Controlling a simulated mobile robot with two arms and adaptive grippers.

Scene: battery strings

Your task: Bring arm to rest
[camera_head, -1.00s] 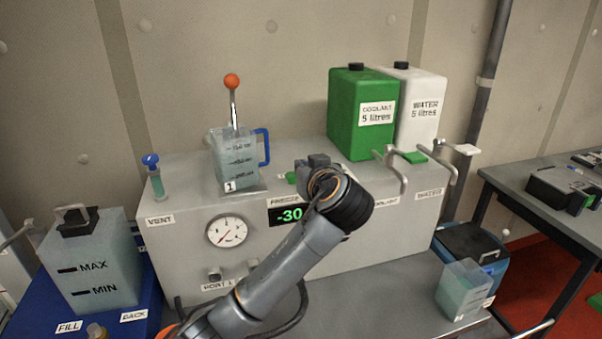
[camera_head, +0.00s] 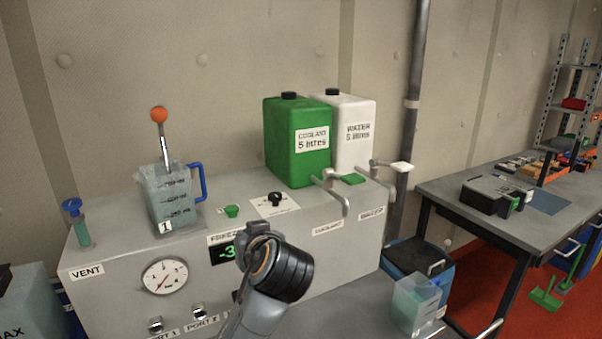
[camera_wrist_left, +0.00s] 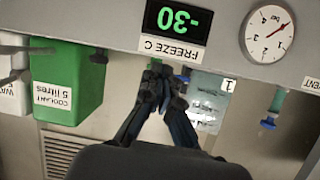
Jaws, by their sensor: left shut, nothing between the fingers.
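My left arm's wrist (camera_head: 280,268), with a black band, stands in front of the grey cabinet in the head view and partly covers its display. The fingers cannot be made out there. In the left wrist view, which sees the scene upside down, the left gripper (camera_wrist_left: 160,84) is shut with nothing between its fingertips. The fingers point towards the cabinet, near the green-digit display (camera_wrist_left: 177,20). My right gripper is in neither view.
On the cabinet (camera_head: 110,300) stand a measuring jug (camera_head: 165,190) with an orange-knobbed rod, a green coolant container (camera_head: 285,150) and a white water container (camera_head: 355,115). Taps (camera_head: 335,195) jut from its front right. A clear cup (camera_head: 415,300) stands lower right; a bench (camera_head: 450,200) stands beyond.

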